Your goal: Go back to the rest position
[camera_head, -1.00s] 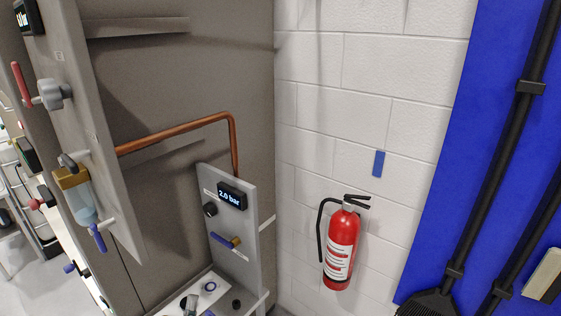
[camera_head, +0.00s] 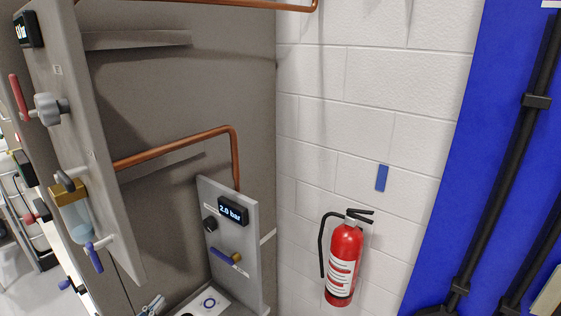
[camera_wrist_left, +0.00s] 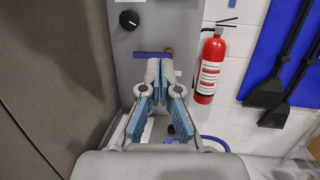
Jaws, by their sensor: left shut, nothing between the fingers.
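My left gripper (camera_head: 152,305) shows only as a small grey piece at the bottom edge of the head view. In the left wrist view its two blue-padded fingers (camera_wrist_left: 161,72) are shut with nothing between them. They point at the small grey panel (camera_wrist_left: 158,18), with the fingertips just below its blue-handled valve (camera_wrist_left: 152,54) in the picture. I cannot tell whether they touch the valve. In the head view the same panel (camera_head: 222,228) carries a "2.0 bar" display (camera_head: 232,211). My right gripper is not in view.
A larger panel (camera_head: 88,120) with knobs and a blue lever stands at left. A copper pipe (camera_head: 180,146) runs to the small panel. A red fire extinguisher (camera_head: 343,265) hangs on the white brick wall (camera_head: 370,120). Black-handled tools (camera_head: 500,170) hang on a blue board at right.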

